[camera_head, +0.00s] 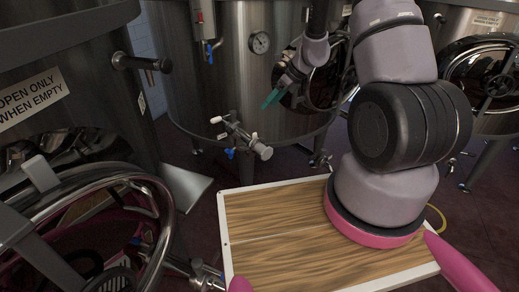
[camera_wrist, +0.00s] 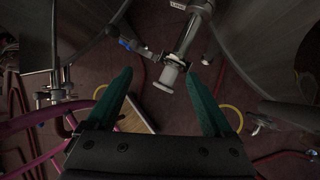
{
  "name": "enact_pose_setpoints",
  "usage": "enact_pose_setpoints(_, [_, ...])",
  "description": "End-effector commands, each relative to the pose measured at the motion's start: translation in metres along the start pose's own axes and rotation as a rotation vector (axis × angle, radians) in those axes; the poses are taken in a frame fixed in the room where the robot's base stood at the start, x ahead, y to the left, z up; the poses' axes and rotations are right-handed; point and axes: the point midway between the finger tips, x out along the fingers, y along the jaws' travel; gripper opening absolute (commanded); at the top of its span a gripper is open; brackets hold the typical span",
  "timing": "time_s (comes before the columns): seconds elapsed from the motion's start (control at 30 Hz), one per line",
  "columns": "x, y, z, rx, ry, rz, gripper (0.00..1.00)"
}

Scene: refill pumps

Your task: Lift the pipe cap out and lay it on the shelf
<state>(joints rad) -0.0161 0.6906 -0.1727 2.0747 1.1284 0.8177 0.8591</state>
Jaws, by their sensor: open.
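My gripper (camera_head: 272,98) hangs in front of the middle steel tank in the head view, teal fingers pointing down and left. In the wrist view its two fingers (camera_wrist: 160,88) are spread apart with nothing held between them. A pale round end piece (camera_wrist: 168,76), which looks like the pipe cap, sits on the end of a steel pipe. It lies beyond the fingertips, between them in the picture and apart from them. In the head view the pipe fitting (camera_head: 240,137) is below and left of the gripper. A wood-topped shelf (camera_head: 270,235) with a white rim is bare in front.
The middle tank (camera_head: 235,60) stands close behind the pipe fitting. A tank with a round open hatch (camera_head: 110,225) is at the left, and another tank (camera_head: 485,75) at the right. A blue-handled valve (camera_wrist: 128,44) is beside the pipe. A yellow hose (camera_wrist: 232,115) lies lower right.

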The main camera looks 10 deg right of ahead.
Motion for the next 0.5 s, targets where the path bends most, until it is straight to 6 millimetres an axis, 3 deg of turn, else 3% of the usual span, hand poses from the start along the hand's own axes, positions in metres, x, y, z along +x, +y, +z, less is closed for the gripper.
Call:
enact_pose_setpoints(0.03, [0.022, -0.01, -0.018, 0.086, 0.016, 0.002, 0.86])
enact_pose_setpoints(0.2, [0.068, -0.031, -0.055, 0.295, 0.038, -0.011, 0.86])
enact_pose_setpoints(0.33, [0.083, -0.038, -0.069, 0.367, 0.046, -0.019, 0.86])
enact_pose_setpoints(0.5, [0.105, -0.039, -0.073, 0.383, 0.049, -0.019, 0.86])
